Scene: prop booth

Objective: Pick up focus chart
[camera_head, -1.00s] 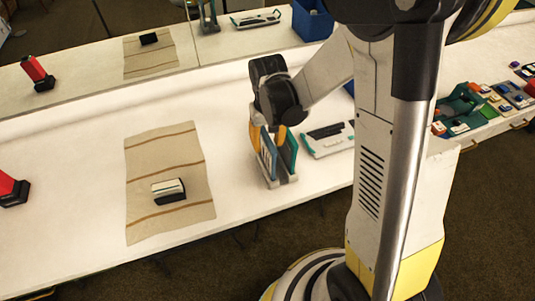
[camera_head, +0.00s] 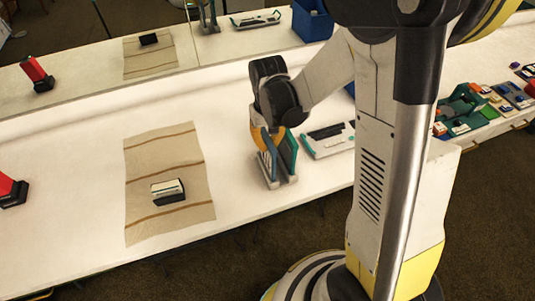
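A grey rack (camera_head: 276,182) stands on the white table and holds upright thin panels: a blue-grey one (camera_head: 267,160) and a teal one (camera_head: 289,150). One of these may be the focus chart, but no printed chart face shows. My gripper (camera_head: 262,140) is at the top of the rack, with a yellow part beside the panels' upper edges. My dark wrist hides most of it, so I cannot tell whether its fingers are open, shut or touching a panel.
A striped cloth (camera_head: 143,150) with a black-and-white block (camera_head: 168,190) lies left. A red device (camera_head: 8,187) stands at the far left. A white-teal keyboard-like object (camera_head: 327,138) lies right of the rack. Colourful trays (camera_head: 463,118) are far right. A mirror (camera_head: 75,55) backs the table.

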